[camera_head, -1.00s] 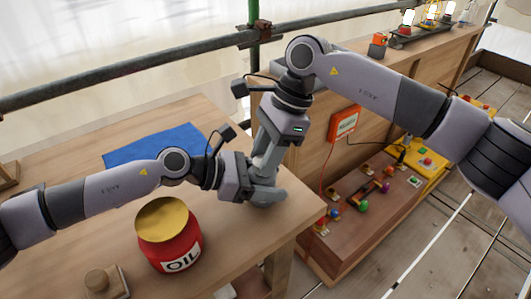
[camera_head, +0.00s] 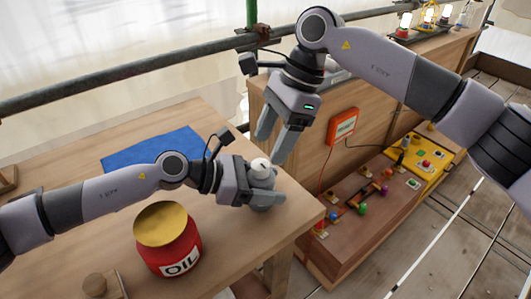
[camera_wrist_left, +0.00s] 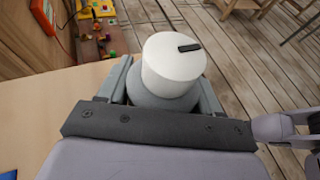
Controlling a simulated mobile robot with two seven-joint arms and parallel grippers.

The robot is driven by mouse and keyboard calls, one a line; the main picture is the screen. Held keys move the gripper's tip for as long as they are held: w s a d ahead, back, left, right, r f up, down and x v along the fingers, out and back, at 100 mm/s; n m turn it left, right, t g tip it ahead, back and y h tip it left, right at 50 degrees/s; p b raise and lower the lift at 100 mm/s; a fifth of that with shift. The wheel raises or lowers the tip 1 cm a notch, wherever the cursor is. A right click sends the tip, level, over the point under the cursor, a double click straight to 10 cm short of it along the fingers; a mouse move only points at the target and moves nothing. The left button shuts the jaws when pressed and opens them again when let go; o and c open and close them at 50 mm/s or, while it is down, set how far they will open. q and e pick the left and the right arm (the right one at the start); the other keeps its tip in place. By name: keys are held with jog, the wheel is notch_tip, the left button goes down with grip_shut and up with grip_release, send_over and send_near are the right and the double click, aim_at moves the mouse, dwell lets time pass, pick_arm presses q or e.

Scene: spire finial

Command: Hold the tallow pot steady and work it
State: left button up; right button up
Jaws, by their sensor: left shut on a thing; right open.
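The tallow pot (camera_head: 263,172), a grey body with a white top, stands near the right corner of the wooden table. My left gripper (camera_head: 262,198) is shut around its grey body from the left. In the left wrist view, the white cylindrical top (camera_wrist_left: 174,57) with a small dark bar on it rises between the fingers, above the grey body (camera_wrist_left: 163,100). The pot's lower part is hidden by the fingers. My right gripper (camera_head: 274,145) is open and empty, above and beyond the pot, its fingers pointing down.
A red OIL jar (camera_head: 167,243) with a gold lid stands left of the pot, near my left forearm. A blue cloth (camera_head: 152,147) lies behind that forearm. A wooden knobbed piece (camera_head: 96,284) is at the front left. The table's right edge is close to the pot.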

jog(key=v, duration=0.7)
jog(key=shift+r, duration=0.25)
pick_arm(q)
jog(key=o, duration=1.2)
